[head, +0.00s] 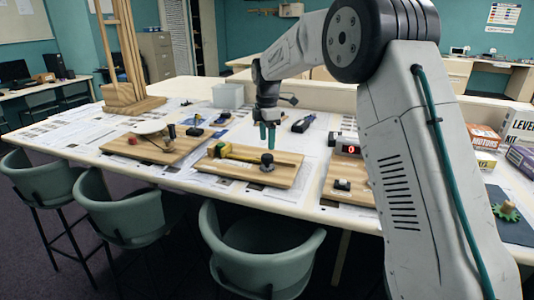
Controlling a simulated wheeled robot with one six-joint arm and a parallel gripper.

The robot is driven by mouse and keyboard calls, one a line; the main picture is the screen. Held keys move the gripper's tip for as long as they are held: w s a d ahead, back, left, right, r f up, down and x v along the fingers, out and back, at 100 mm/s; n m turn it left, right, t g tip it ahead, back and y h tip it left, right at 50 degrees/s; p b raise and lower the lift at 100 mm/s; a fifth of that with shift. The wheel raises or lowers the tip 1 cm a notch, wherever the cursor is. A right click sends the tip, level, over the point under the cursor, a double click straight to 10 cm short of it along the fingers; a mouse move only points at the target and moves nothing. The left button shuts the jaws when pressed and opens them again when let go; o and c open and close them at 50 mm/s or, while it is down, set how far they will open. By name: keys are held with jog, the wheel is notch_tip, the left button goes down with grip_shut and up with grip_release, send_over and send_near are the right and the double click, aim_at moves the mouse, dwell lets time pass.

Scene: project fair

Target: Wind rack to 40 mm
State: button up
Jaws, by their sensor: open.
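The rack-and-pinion board is a wooden board (283,178) in the middle of the long table. A yellow bar that looks like the rack (245,154) lies along its back. A dark round knob (267,161) stands toward the board's right side. Any millimetre scale on the board is too small to read.
Another wooden board (155,149) with small parts lies to the left. A grey bin (228,96) and a wooden tower (122,95) stand farther back. Green chairs (262,255) line the front edge.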

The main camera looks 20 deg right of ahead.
aim_at(267, 156)
notch_tip(267, 156, down, 6)
jog(key=shift+r, duration=0.1)
jog(key=c, duration=1)
